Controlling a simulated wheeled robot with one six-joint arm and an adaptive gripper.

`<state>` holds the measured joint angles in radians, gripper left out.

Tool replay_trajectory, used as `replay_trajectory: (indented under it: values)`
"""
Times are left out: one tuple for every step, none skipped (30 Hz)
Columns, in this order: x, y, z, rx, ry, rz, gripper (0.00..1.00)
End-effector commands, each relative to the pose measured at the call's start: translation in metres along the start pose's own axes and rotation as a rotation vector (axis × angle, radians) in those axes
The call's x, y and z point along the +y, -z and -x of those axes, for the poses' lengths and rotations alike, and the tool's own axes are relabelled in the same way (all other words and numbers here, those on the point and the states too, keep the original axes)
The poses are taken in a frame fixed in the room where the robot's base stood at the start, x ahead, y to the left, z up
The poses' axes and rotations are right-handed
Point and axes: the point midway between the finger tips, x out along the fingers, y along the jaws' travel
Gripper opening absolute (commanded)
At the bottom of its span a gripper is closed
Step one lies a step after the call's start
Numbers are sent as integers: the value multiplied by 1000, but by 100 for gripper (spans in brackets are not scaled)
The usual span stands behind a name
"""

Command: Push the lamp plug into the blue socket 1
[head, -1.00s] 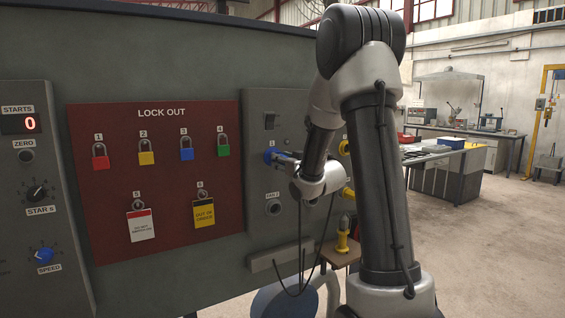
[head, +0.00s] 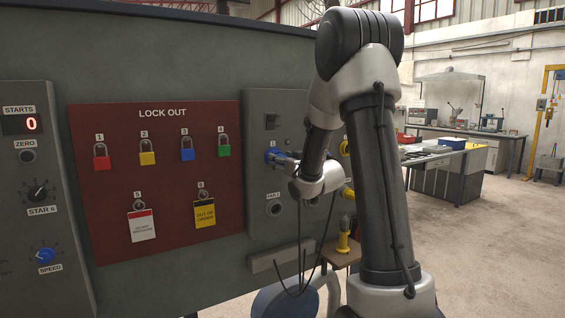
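The blue socket 1 (head: 271,156) is on the grey panel to the right of the lock-out board, just under its small label. My gripper (head: 283,160) is right at the socket, pointing left toward the panel. Its fingers are small and partly hidden by my wrist, so I cannot tell whether they are open or shut. The lamp plug cannot be made out clearly at the fingertips. Dark cables (head: 300,240) hang below my wrist.
A red lock-out board (head: 120,220) with several padlocks and tags fills the panel's middle. A yellow-based lamp (head: 343,240) stands on a small wooden shelf (head: 341,258) below my wrist. A grey ledge (head: 265,262) juts from the panel. Open floor lies at right.

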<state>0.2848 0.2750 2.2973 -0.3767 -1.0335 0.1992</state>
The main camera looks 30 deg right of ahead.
Motion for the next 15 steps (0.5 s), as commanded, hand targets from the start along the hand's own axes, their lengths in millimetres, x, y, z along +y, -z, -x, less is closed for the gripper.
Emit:
replay_trajectory:
  values:
    - [0,0,0,0,0,0,58]
    - [0,0,0,0,0,0,58]
    - [0,0,0,0,0,0,58]
    - [0,0,0,0,0,0,58]
    - [0,0,0,0,0,0,58]
    - [0,0,0,0,0,0,58]
    - [0,-1,0,-1,0,0,58]
    - [0,0,0,-1,0,0,58]
    - [0,0,1,-1,0,0,58]
    - [0,0,3,-1,0,0,58]
    - [0,0,5,-1,-1,0,58]
    - [0,0,9,-1,-1,0,58]
    - [0,0,12,-1,-1,0,58]
    - [1,0,17,-1,-2,0,58]
    - [0,0,24,-2,-2,-1,58]
